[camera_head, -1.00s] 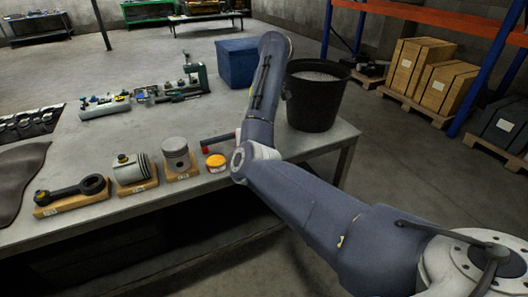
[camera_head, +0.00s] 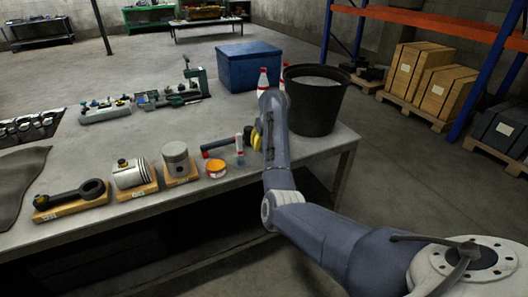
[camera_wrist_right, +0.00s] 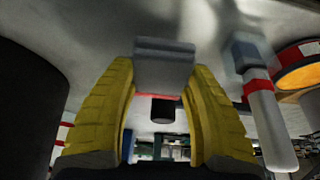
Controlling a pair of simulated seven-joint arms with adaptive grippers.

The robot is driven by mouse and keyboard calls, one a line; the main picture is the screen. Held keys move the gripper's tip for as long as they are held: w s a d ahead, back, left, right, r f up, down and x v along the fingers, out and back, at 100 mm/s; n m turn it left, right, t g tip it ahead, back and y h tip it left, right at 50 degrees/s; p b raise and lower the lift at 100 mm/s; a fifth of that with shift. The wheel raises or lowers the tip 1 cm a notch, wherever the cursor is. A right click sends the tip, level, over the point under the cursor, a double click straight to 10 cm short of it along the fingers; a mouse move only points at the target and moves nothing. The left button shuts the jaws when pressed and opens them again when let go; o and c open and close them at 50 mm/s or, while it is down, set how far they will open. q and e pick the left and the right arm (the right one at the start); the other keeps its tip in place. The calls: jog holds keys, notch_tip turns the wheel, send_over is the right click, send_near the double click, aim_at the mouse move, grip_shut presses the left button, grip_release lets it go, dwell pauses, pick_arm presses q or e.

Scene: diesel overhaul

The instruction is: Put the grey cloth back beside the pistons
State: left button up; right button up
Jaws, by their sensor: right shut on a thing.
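A dark grey-brown, cloth-like sheet (camera_head: 18,180) lies flat at the table's left edge. A piston (camera_head: 176,160) stands on a wooden block, with a lying piston (camera_head: 131,174) to its left. My left gripper is out of view.
A red-ended tool (camera_head: 217,145), an upright white-and-red item (camera_head: 239,142) and an orange tin (camera_head: 215,167) are near the gripper. The black bucket (camera_head: 315,103) and blue box (camera_head: 248,68) stand behind. The table's middle is clear.

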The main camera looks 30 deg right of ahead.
jog(key=shift+f, duration=2.2)
jog(key=shift+f, duration=0.15)
jog(key=o, duration=1)
jog(key=shift+r, duration=0.45)
jog(key=v, duration=1.1)
jog(key=shift+s+r, duration=0.2)
